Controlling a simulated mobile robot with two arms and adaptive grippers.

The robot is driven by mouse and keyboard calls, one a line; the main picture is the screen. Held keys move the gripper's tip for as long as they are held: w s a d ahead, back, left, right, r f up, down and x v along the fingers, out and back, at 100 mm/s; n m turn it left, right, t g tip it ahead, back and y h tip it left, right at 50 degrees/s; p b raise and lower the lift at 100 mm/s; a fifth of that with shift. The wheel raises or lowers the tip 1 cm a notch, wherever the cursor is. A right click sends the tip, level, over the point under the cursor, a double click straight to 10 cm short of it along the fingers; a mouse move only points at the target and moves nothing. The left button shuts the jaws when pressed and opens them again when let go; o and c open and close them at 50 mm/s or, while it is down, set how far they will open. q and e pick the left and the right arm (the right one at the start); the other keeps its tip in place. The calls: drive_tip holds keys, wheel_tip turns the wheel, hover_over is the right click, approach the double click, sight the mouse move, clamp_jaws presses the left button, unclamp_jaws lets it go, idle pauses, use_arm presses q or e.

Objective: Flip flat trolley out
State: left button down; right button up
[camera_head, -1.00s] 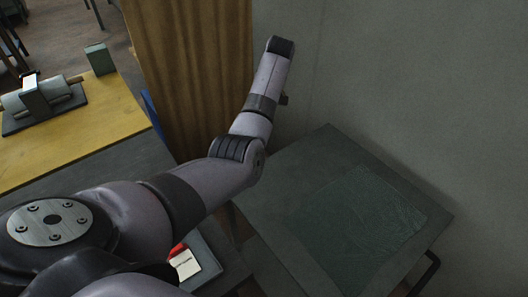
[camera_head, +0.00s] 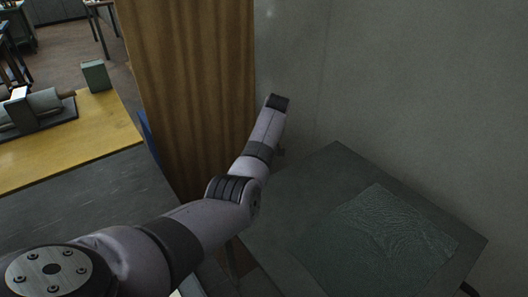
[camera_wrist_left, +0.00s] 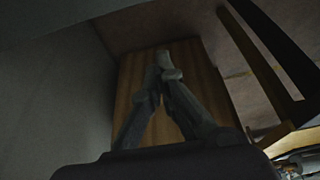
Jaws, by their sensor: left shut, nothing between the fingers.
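My left arm (camera_head: 180,240) comes in from the lower left of the head view, and its dark far end is in front of the grey wall. The gripper's fingers cannot be made out there. In the left wrist view my left gripper (camera_wrist_left: 164,62) is shut and empty, its fingers meeting at the tips in front of a brown wooden surface. A flat grey top (camera_head: 275,210) with a crinkled clear sheet (camera_head: 385,240) on it stands at the lower right, below and right of the arm. I cannot tell whether it is the flat trolley. My right gripper is not in view.
A brown curtain-like panel (camera_head: 190,80) stands behind the arm. A plain grey wall (camera_head: 400,90) closes off the right side. At left, a yellow-topped table (camera_head: 90,130) holds a grey machine and a green box (camera_head: 95,75).

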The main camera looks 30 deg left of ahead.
sight(283, 189)
use_arm(q)
drive_tip(key=shift+s+d+f+p, duration=0.2)
drive_tip(key=shift+d+f, duration=0.2)
drive_tip(key=shift+f, duration=0.35)
drive_tip(key=shift+s+d+f+p, duration=0.15)
drive_tip(key=shift+d+f, duration=0.2)
drive_tip(key=shift+f, duration=0.45)
drive_tip(key=shift+s+d+f+p, duration=0.1)
drive_tip(key=shift+d+f+p, duration=0.1)
drive_tip(key=shift+d+f, duration=0.4)
drive_tip(key=shift+a+f, duration=0.15)
drive_tip(key=shift+a, duration=0.05)
drive_tip(key=d+p, duration=0.1)
drive_tip(key=p, duration=0.1)
drive_tip(key=s+d+p, duration=0.1)
drive_tip(key=d+p, duration=0.2)
drive_tip(key=d, duration=0.1)
drive_tip(key=shift+s+d+p, duration=0.15)
drive_tip(key=shift+s+p, duration=0.25)
drive_tip(key=d+p, duration=0.1)
drive_tip(key=d, duration=0.1)
drive_tip(key=s+d+p, duration=0.1)
drive_tip(key=d, duration=0.1)
drive_tip(key=shift+s+d, duration=0.1)
drive_tip(key=shift+s, duration=0.1)
drive_tip(key=shift+s+f, duration=0.1)
drive_tip(key=shift+f, duration=0.05)
